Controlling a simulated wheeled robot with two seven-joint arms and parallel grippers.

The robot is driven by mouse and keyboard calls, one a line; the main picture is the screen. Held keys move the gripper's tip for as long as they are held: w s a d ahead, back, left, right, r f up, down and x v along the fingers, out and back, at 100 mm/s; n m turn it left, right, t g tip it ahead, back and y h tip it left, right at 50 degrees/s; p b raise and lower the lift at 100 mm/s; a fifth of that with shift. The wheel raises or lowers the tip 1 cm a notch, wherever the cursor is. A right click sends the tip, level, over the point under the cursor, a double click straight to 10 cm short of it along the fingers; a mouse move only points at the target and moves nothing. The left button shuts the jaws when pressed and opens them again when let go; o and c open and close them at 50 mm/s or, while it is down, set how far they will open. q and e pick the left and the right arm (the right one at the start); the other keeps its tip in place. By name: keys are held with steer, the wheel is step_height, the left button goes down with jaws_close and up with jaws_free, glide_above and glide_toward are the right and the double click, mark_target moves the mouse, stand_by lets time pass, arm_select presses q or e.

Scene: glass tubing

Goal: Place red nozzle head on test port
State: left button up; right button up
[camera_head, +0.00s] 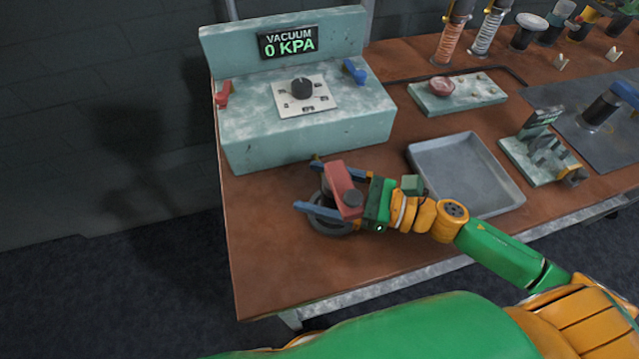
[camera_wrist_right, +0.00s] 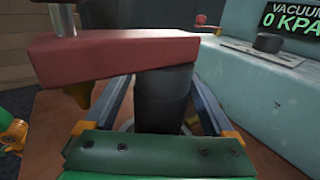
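A red block-shaped head (camera_head: 341,188), likely the red nozzle head, sits on a dark upright post above a dark round base (camera_head: 328,224) near the table's front left. In the right wrist view the red head (camera_wrist_right: 110,55) crosses the picture, with a brassy cone under its left end and the black post (camera_wrist_right: 163,100) below it. My right gripper (camera_head: 306,185) reaches in from the right, its two blue fingers on either side of the post, apart, with gaps visible. The red head hides part of the fingers. I cannot tell which part is the test port. My left gripper is not in view.
A pale green vacuum station (camera_head: 290,135) reading 0 KPA stands behind, with a red lever (camera_head: 223,93), a dial and a blue lever (camera_head: 355,71). A grey tray (camera_head: 465,172) lies right of the gripper. Free tabletop lies in front, near the table's left edge.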

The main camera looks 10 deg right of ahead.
stand_by(0.3)
steer(key=shift+r, duration=0.25)
steer(key=shift+s+d+f, duration=0.15)
steer(key=shift+d+f, duration=0.1)
steer(key=shift+d, duration=0.05)
steer(key=b+v, duration=0.1)
steer(key=v, duration=1)
steer(key=shift+d+r, duration=0.15)
steer(key=shift+d, duration=0.05)
